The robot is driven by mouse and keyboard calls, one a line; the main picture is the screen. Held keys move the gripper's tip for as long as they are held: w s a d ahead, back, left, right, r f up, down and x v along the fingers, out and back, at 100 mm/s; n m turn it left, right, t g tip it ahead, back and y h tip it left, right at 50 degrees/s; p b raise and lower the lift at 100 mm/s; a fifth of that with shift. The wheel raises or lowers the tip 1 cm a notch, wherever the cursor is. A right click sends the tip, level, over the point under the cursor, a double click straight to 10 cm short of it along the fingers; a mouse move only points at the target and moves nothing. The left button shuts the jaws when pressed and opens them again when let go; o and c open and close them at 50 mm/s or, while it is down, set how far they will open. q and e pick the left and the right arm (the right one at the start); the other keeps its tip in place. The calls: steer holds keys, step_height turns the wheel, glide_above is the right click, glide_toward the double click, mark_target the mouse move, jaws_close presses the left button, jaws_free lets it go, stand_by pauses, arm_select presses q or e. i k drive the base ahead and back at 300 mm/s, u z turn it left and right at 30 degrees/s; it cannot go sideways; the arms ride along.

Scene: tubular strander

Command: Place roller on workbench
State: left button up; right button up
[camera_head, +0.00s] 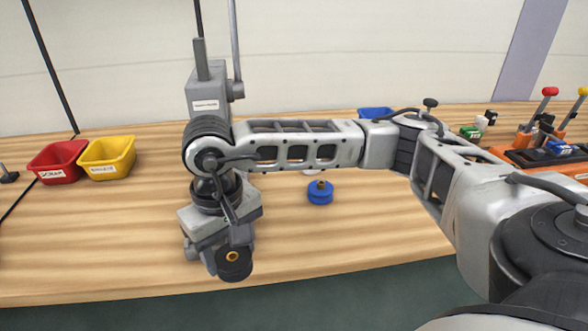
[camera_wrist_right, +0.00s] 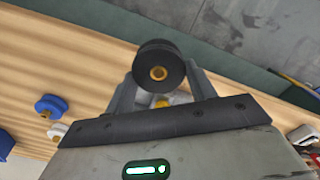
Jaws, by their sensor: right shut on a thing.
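A black roller (camera_head: 235,264) with a brass centre is held at the tip of my right gripper (camera_head: 220,252), near the front edge of the wooden workbench (camera_head: 100,245). In the right wrist view the roller (camera_wrist_right: 158,66) sits between the two fingers of the right gripper (camera_wrist_right: 160,92), which are shut on it. There it overlaps the bench edge and the darker floor beyond. I cannot tell whether the roller touches the bench top. My left gripper is not in view.
A blue roller-like piece (camera_head: 320,193) stands on the bench right of the gripper, with a white piece (camera_wrist_right: 57,132) beside it. Red (camera_head: 58,162) and yellow (camera_head: 107,157) bins stand at left. A grey device (camera_head: 208,95) stands behind. An orange lever fixture (camera_head: 540,160) is at right.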

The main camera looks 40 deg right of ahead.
mark_target(380, 218)
steer(key=u, duration=0.55)
steer(key=k, duration=1.2)
steer(key=z, duration=0.4)
steer(key=i, duration=0.75)
steer(key=z, duration=0.8)
steer(key=i, duration=0.45)
